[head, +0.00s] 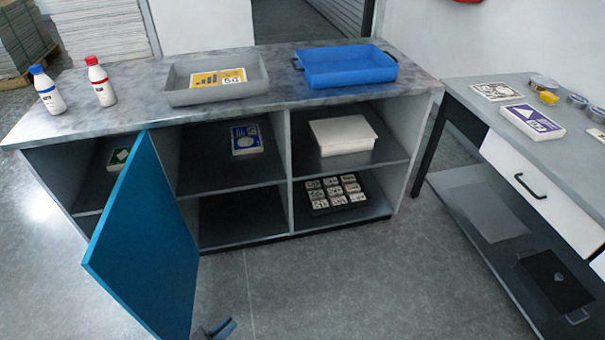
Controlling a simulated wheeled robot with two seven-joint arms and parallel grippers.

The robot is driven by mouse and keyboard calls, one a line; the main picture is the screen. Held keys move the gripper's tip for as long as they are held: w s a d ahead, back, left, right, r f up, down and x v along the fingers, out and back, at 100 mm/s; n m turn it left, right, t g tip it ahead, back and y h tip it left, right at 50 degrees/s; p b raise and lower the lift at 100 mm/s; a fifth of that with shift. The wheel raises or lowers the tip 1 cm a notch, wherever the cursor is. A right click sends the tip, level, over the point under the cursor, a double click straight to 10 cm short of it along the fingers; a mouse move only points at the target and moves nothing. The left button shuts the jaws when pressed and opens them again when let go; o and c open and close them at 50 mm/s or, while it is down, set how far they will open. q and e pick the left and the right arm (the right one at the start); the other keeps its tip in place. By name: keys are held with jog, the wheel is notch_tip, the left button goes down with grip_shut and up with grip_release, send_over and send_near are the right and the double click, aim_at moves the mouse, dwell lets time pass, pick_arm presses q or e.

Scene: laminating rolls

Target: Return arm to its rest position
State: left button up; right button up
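My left gripper (218,328) shows only in part at the bottom edge of the head view. It is just right of the lower end of the open blue cabinet door (145,245). Most of it and its arm are cut off or hidden behind the door, and I cannot tell whether its fingers are apart. No held object shows at it. My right gripper is not in view.
The cabinet's top (140,105) carries two bottles, a grey tray (180,97) and a blue tray (345,72). Its shelves hold packs, a white stack (342,135) and a dark tray of small items. A grey table (560,150) stands right. Floor between is clear.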

pick_arm(q)
jog(key=s+a+r+m+g+y, duration=0.1)
jog(key=s+a+r+g+y, duration=0.2)
jog(key=s+r+g+y, duration=0.95)
jog(key=d+r+n+t+h, duration=0.2)
jog(key=d+r+n+h, duration=0.15)
jog(key=d, duration=1.45)
jog(key=s+a+r+g+y+p, duration=0.1)
jog(key=a+r+p, duration=0.2)
jog(key=r, duration=0.2)
jog(key=shift+s+a+r+n+g+y, duration=0.25)
jog(key=shift+a+n+g+y, duration=0.1)
jog(key=shift+n+y, duration=0.1)
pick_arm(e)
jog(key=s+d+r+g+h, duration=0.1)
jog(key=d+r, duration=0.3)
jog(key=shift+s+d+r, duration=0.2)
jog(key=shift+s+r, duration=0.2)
